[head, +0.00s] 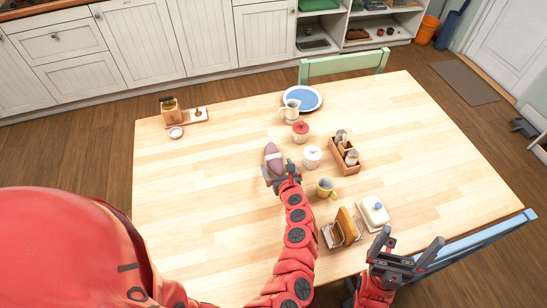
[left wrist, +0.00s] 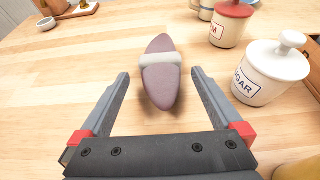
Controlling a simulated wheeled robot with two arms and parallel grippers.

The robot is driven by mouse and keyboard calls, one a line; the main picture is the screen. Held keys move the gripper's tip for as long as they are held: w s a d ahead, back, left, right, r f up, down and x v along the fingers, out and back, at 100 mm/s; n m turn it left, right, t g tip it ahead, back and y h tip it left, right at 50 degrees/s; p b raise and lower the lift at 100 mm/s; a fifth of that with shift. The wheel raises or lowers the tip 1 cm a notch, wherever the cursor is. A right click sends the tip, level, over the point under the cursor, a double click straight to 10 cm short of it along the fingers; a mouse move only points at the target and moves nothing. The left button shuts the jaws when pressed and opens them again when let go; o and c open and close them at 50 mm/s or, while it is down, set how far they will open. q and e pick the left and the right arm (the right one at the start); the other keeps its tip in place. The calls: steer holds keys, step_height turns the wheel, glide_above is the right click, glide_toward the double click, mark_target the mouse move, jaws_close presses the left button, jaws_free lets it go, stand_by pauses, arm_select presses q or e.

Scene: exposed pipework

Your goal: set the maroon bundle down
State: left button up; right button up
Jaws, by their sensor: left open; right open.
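The maroon bundle (head: 273,155), a tapered roll with a pale band round its middle, lies on the wooden table (head: 200,220). In the left wrist view the bundle (left wrist: 162,85) rests flat, its near end between the spread fingers, with a gap on each side. My left gripper (head: 281,174) is open and empty at the bundle's near end. My right gripper (head: 405,262) is open and empty near the table's front right edge.
A sugar jar (head: 312,155) and a red-lidded jar (head: 300,131) stand right of the bundle. A yellow mug (head: 326,188), a toast rack (head: 343,229), a butter dish (head: 374,211) and a wooden caddy (head: 345,155) are further right. The table's left side is mostly clear.

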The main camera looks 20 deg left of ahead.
mark_target(275, 161)
arm_select(q)
steer(key=shift+w+a, duration=0.1)
steer(key=shift+w, duration=0.1)
steer(key=p+x, duration=0.1)
steer(key=x, duration=0.1)
steer(key=p+x, duration=0.1)
steer(key=x, duration=0.1)
steer(key=shift+w+r, duration=0.2)
steer(key=shift+r, duration=0.2)
steer(key=shift+w+a+f, duration=0.15)
steer(key=shift+a+f, duration=0.1)
steer(key=shift+f, duration=0.1)
steer(key=c, duration=1.4)
